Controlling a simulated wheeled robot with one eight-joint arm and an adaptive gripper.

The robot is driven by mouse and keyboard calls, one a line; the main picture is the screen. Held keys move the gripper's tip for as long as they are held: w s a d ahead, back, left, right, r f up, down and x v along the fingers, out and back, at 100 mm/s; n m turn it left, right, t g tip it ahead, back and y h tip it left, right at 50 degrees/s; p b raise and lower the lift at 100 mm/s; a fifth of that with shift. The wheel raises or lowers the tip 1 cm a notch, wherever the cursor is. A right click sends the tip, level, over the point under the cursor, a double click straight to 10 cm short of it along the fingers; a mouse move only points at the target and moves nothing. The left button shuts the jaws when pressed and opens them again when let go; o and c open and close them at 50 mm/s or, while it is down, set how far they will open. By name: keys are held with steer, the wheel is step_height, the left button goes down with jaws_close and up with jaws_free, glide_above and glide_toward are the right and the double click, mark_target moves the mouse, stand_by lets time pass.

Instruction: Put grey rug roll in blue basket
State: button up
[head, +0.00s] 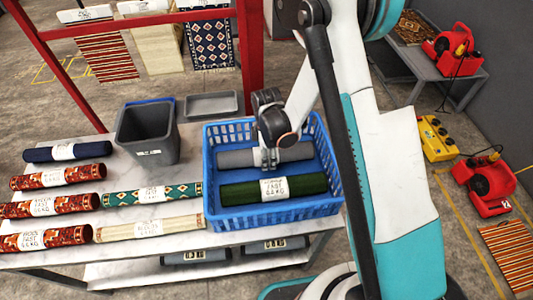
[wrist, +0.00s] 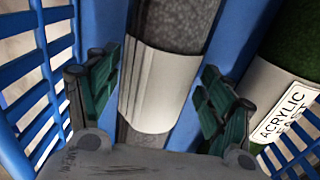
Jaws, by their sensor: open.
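The grey rug roll (head: 235,158) lies inside the blue basket (head: 278,212), toward its back side, with a white paper band around its middle. In the wrist view the grey roll (wrist: 180,20) runs between the two fingers. My gripper (head: 268,158) is open over the roll's middle, one finger on each side of the white band (wrist: 160,85). Gaps show between the fingers and the roll in the wrist view. A dark green rug roll (head: 240,192) lies in the basket in front of the grey one; its label reads acrylic.
The basket stands at the right end of a table. Several red-patterned rolls (head: 45,205), a navy roll (head: 40,154), a green patterned roll (head: 118,197), a cream roll (head: 120,231) and a dark grey bin (head: 148,132) stand left. A red frame post (head: 250,60) rises behind the basket.

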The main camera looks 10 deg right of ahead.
steer(key=s+d+r+m+t+p, duration=0.1)
steer(key=s+d+r+m, duration=0.15)
steer(key=r, duration=0.75)
steer(key=s+d+r+m+t+p, duration=0.1)
steer(key=r+m, duration=0.2)
steer(key=r, duration=0.6)
steer(key=s+d+r+m+t+p, duration=0.1)
steer(key=s+d+r+m+p, duration=0.1)
steer(key=r, duration=0.8)
steer(key=s+d+r+m+t, duration=0.2)
steer(key=s+d+r+m, duration=0.1)
steer(key=s, duration=0.4)
steer(key=s+d+r+m+t, duration=0.2)
steer(key=s+r+m, duration=0.3)
steer(key=s+m, duration=0.1)
steer(key=shift+s+d+m, duration=0.4)
steer(key=shift+m, duration=0.35)
steer(key=shift+f+b, duration=0.95)
steer(key=shift+b, duration=0.2)
